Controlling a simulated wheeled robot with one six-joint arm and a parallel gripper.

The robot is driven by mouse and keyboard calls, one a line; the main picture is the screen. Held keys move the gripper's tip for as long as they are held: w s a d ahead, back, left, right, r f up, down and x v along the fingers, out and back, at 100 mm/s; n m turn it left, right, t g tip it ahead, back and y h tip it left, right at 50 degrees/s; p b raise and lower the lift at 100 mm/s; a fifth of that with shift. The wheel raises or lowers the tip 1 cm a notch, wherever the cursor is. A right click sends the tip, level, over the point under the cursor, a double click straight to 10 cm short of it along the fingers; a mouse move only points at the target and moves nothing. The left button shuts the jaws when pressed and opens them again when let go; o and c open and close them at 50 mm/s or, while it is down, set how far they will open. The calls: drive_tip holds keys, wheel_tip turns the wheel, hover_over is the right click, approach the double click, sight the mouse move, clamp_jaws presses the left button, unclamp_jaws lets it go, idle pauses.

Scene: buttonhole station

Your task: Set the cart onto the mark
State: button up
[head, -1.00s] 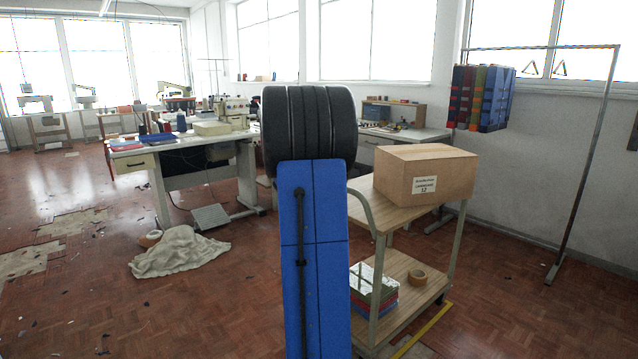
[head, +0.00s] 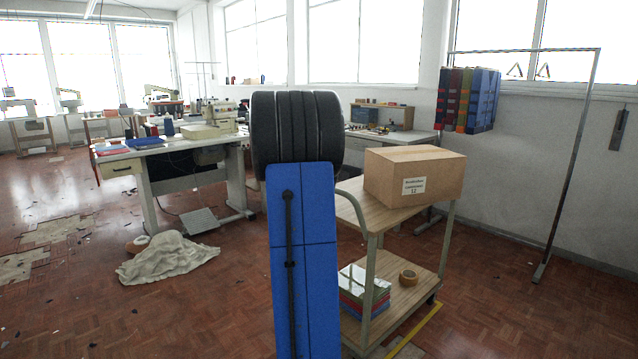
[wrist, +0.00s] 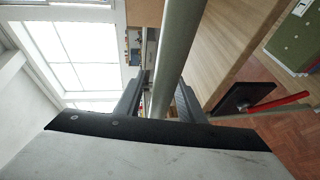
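The cart (head: 400,297) is a two-shelf wooden trolley with grey metal posts, standing right of centre in the head view. Its tubular handle (head: 352,190) curves up at its left end. In the wrist view a grey metal bar (wrist: 178,50) runs between the two dark fingers of my gripper (wrist: 164,85), with the wooden top shelf (wrist: 225,40) to its right. Whether both fingers press on the bar is unclear. In the head view my blue arm hides the gripper. A yellow floor line (head: 415,330), perhaps part of the mark, runs along the cart's right side.
A carton (head: 430,168) sits on the top shelf; a folded stack (head: 362,293) and tape roll (head: 408,277) lie below. A crumpled cloth (head: 168,258) lies on the left floor. A sewing table (head: 120,155) and garment rack (head: 570,150) stand behind. Front-left floor is mostly clear.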

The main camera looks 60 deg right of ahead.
drive_tip(key=shift+a, duration=0.1)
drive_tip(key=v, duration=1.7)
drive_tip(key=shift+a, duration=0.2)
drive_tip(key=s+a+f+t+y, duration=0.1)
drive_tip(key=s+a+f+y, duration=0.3)
drive_tip(key=a, duration=1.2)
drive_tip(key=s+a+f+t+y, duration=0.1)
drive_tip(key=s+a+f+y, duration=0.4)
drive_tip(key=a, duration=1.2)
drive_tip(key=s+a+f+y, duration=0.5)
drive_tip(key=s+a+y, duration=0.1)
drive_tip(key=a, duration=1.1)
drive_tip(key=shift+s+f+m+t+y, duration=0.15)
drive_tip(key=shift+s+m+t+y, duration=0.2)
drive_tip(key=shift+s, duration=0.4)
drive_tip(key=shift+c, duration=0.6)
